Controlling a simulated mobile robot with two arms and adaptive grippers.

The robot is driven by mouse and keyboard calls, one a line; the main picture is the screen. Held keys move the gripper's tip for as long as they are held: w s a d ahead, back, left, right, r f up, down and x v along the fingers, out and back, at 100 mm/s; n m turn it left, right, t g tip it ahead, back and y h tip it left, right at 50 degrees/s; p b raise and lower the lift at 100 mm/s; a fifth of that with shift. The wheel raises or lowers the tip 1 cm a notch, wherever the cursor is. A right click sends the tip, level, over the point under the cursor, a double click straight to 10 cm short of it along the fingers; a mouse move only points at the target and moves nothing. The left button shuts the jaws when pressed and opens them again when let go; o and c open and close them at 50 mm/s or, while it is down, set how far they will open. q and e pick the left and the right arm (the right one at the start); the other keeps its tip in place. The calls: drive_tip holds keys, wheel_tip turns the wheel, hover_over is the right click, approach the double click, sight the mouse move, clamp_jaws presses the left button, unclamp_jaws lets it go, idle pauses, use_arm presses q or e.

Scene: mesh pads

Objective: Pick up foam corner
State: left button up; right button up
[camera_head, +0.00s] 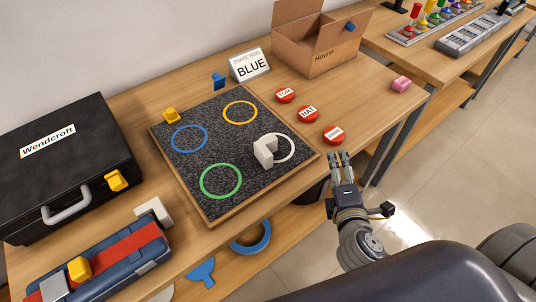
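A white L-shaped block (264,151), which looks like a foam corner, stands on the dark speckled pad (208,152), overlapping the left edge of a white ring. A second white block (154,210) sits on the table behind the blue and red case at lower left, partly hidden by it. My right gripper (341,157) is past the table's front edge, to the right of the pad. Its fingers are apart with nothing between them. My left gripper is not in view.
The red discs (334,134) lie right of the pad. A "BLUE" sign (250,66) and an open cardboard box (315,50) stand behind. A black case (62,168) and the blue and red case (105,262) fill the left. Yellow, blue and pink pieces lie about.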

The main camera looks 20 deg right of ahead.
drive_tip(key=w+a+r+n+t+y, duration=0.25)
drive_tip(key=a+r+n+t, duration=0.2)
drive_tip(key=n, duration=0.45)
drive_tip(key=n+y, duration=0.7)
drive_tip(key=n, duration=0.5)
approach(268, 144)
drive_tip(key=shift+s+d+r+h, duration=0.25)
drive_tip(key=shift+s+d+r, duration=0.1)
drive_tip(key=shift+r, duration=0.2)
drive_tip(key=shift+a+n, duration=0.25)
drive_tip(key=shift+n, duration=0.25)
drive_tip(key=shift+w+a+r+p, duration=0.1)
drive_tip(key=shift+w+r+p, duration=0.05)
drive_tip(key=shift+w+p, duration=0.25)
drive_tip(key=p+x, duration=0.2)
drive_tip(key=x, duration=0.2)
drive_tip(key=shift+w, duration=0.1)
drive_tip(key=shift+a+f+p+x, duration=0.1)
drive_tip(key=shift+f+p+x, duration=0.1)
drive_tip(key=shift+x, duration=0.75)
drive_tip(key=shift+a+f+p+x, duration=0.1)
drive_tip(key=shift+f+p+x, duration=0.15)
drive_tip(key=shift+x, duration=0.7)
drive_tip(key=shift+f+p+x, duration=0.15)
drive_tip(key=shift+p+x, duration=0.05)
drive_tip(key=shift+x, duration=0.75)
drive_tip(key=c, duration=0.8)
